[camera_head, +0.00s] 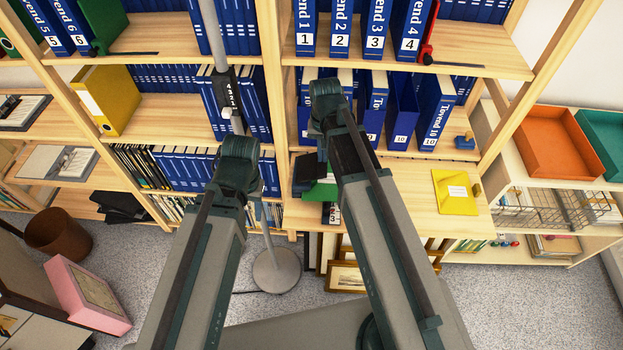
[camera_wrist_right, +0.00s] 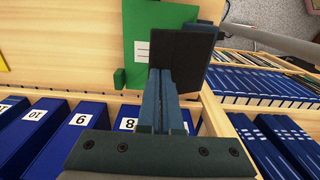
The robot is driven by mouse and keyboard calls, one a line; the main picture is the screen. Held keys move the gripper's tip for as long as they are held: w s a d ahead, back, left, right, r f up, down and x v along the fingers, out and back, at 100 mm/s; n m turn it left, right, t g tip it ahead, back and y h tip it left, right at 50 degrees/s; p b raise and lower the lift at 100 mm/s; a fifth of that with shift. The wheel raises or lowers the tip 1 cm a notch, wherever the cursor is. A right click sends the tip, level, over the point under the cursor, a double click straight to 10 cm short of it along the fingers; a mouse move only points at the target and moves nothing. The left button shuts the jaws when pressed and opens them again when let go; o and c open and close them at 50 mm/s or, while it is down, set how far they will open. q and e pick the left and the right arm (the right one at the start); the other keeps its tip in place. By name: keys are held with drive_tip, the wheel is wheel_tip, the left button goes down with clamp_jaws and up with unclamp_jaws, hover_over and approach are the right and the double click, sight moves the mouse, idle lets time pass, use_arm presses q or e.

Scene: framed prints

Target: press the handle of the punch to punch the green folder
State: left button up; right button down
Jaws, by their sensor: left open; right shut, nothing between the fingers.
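The green folder (camera_head: 319,191) lies on the shelf board behind my right arm. In the right wrist view it shows as a green sheet with a white label (camera_wrist_right: 143,52). The dark punch (camera_head: 304,166) stands at the folder's edge, partly hidden by my arm. In the right wrist view its dark, flat handle (camera_wrist_right: 191,52) covers part of the folder. My right gripper (camera_wrist_right: 164,76) is shut and empty, its tips at the punch's near edge; I cannot tell whether they touch. My left gripper (camera_head: 262,214) is open, mostly hidden behind its arm, away from the punch.
Blue numbered binders (camera_head: 372,105) stand behind the board, close to my right gripper. A yellow folder (camera_head: 455,192) lies on the board to the right. A wooden upright (camera_head: 272,70) is left of the punch. A grey stand (camera_head: 277,270) is on the floor near my left arm.

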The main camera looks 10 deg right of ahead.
drive_tip(key=shift+a+f+b, duration=0.1)
drive_tip(key=shift+f+b, duration=1.6)
drive_tip(key=shift+f, duration=0.2)
drive_tip(key=shift+r, duration=0.25)
wheel_tip(320, 180, up, 4)
drive_tip(key=p, duration=0.5)
drive_tip(key=shift+r, duration=0.25)
wheel_tip(320, 180, up, 4)
drive_tip(key=p, duration=0.4)
drive_tip(key=shift+r, duration=0.2)
drive_tip(key=shift+f, duration=0.1)
